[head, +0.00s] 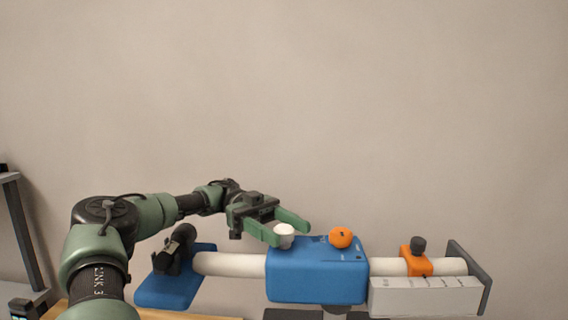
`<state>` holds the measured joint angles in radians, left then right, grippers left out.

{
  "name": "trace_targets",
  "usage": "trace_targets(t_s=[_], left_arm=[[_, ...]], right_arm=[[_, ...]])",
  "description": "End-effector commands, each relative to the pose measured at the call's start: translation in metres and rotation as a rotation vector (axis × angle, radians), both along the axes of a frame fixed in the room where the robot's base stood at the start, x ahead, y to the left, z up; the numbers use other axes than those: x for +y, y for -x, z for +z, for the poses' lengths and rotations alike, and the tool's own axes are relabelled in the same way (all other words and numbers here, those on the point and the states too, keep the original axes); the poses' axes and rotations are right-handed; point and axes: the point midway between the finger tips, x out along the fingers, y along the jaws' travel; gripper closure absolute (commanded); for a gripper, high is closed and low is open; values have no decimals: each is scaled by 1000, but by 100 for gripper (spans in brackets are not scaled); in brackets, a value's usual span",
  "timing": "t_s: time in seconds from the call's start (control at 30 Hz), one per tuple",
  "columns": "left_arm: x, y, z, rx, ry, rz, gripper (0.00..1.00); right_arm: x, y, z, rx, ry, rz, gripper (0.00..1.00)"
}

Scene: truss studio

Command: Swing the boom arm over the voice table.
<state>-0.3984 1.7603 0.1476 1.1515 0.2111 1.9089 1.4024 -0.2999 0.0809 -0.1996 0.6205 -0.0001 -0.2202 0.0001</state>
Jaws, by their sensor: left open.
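The boom arm is a white horizontal tube (230,264) running through a blue block (316,272). A blue plate (168,291) with a black cylindrical device (175,250) is at its left end. A white knob (285,230) and an orange knob (341,237) stand on top of the block. My left gripper (293,232) is open, its two green fingers at the white knob, one on either side in the picture; I cannot tell whether they touch it. A wooden surface (62,311) shows at the bottom; I cannot tell if it is the voice table. My right gripper is not in view.
An orange collar (416,262) with a dark knob sits on the tube's right part. A white marked box (425,296) hangs below it, and a dark end plate (469,275) closes the right end. A dark frame (23,235) stands at far left. The space above is clear.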

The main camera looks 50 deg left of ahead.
Motion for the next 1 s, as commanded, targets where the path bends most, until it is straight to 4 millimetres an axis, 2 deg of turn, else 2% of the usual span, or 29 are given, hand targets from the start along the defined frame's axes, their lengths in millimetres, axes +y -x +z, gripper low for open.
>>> trace_targets(t_s=[0.17,0.7,0.83,1.0], left_arm=[[0,0,31,-7,-3,0,42],[0,-1,161,-2,-3,1,42],[0,-1,182,-2,-1,0,42],[0,-1,194,-1,1,0,42]], right_arm=[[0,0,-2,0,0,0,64],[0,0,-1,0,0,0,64],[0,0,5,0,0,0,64],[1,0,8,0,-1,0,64]])
